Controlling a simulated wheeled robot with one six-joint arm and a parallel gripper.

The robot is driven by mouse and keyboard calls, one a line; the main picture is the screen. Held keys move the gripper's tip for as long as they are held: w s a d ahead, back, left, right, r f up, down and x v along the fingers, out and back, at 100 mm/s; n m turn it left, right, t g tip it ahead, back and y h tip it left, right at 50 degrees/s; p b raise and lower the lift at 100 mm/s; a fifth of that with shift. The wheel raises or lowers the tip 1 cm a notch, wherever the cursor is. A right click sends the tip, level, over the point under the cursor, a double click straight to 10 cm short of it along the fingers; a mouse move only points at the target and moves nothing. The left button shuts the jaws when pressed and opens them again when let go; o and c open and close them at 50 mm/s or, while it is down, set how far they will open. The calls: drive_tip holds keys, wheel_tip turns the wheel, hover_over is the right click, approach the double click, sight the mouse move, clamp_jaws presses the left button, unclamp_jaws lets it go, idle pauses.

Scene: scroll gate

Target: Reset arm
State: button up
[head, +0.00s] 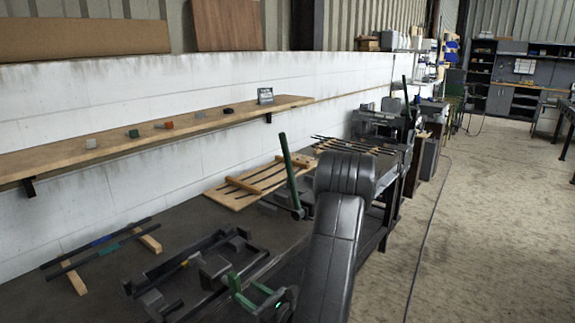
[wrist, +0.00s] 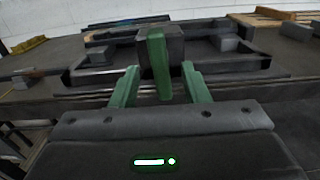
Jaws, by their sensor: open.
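My gripper (head: 250,290) is at the bottom of the head view, over the near edge of the dark workbench. In the wrist view its two green fingers (wrist: 160,88) stand apart with a gap between them. A green upright bar (wrist: 158,65) on a dark block (wrist: 175,45) shows between and beyond the fingertips; I cannot tell its exact distance. The block belongs with a black frame-like fixture (head: 160,285) on the bench. My arm hides part of the bench in the head view.
A tall green-handled lever (head: 288,165) stands on the bench beside a slatted wooden board (head: 235,195). Two dark rods (head: 95,245) lie on wooden blocks at left. A wall shelf (head: 70,158) holds several small blocks. Open floor (head: 480,220) lies at right, crossed by a cable.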

drive_tip(key=p+x, duration=0.2)
drive_tip(key=x, duration=0.6)
drive_tip(key=shift+a+r, duration=0.1)
drive_tip(key=shift+r, duration=0.05)
drive_tip(key=shift+n+p, duration=0.4)
drive_tip(key=shift+p, duration=0.15)
drive_tip(key=b, duration=0.7)
approach(230, 280)
wheel_tip(230, 280, down, 3)
drive_tip(key=d, duration=0.3)
drive_tip(key=shift+s+f+b, duration=0.35)
drive_tip(key=shift+f+b, duration=0.05)
drive_tip(key=shift+b, duration=0.4)
drive_tip(key=shift+f+m+b, duration=0.15)
drive_tip(key=shift+m+b, duration=0.25)
drive_tip(key=shift+b, duration=0.5)
drive_tip(key=shift+a, duration=0.1)
